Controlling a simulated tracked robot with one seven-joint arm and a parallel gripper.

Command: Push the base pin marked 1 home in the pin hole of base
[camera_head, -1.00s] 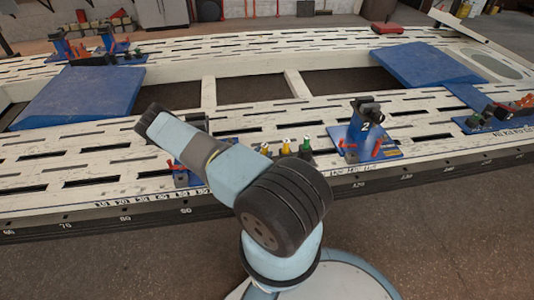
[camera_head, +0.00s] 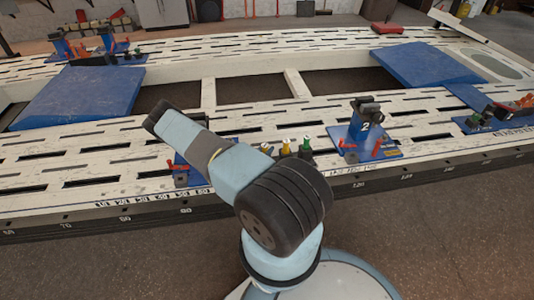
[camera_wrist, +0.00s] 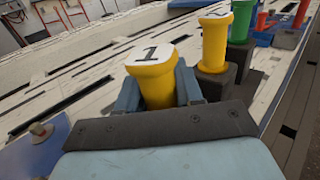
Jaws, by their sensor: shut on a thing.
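The yellow pin marked 1 (camera_wrist: 155,82) stands between the two blue-grey fingers of my gripper (camera_wrist: 158,90) in the wrist view. The fingers are shut on it just under its broad white-topped head. Its lower end is hidden behind the dark bar of my gripper, so I cannot see any hole under it. In the head view my own arm hides the gripper. A blue base plate (camera_wrist: 35,150) with a bolt shows at the lower left of the wrist view. Its pin hole cannot be made out.
Another yellow pin (camera_wrist: 214,45) and a green pin (camera_wrist: 242,20) stand in dark blocks close to the right of my gripper. A blue stand marked 2 (camera_head: 365,128), with red levers, is farther right on the slotted white bench (camera_head: 80,165). Blue ramps lie behind.

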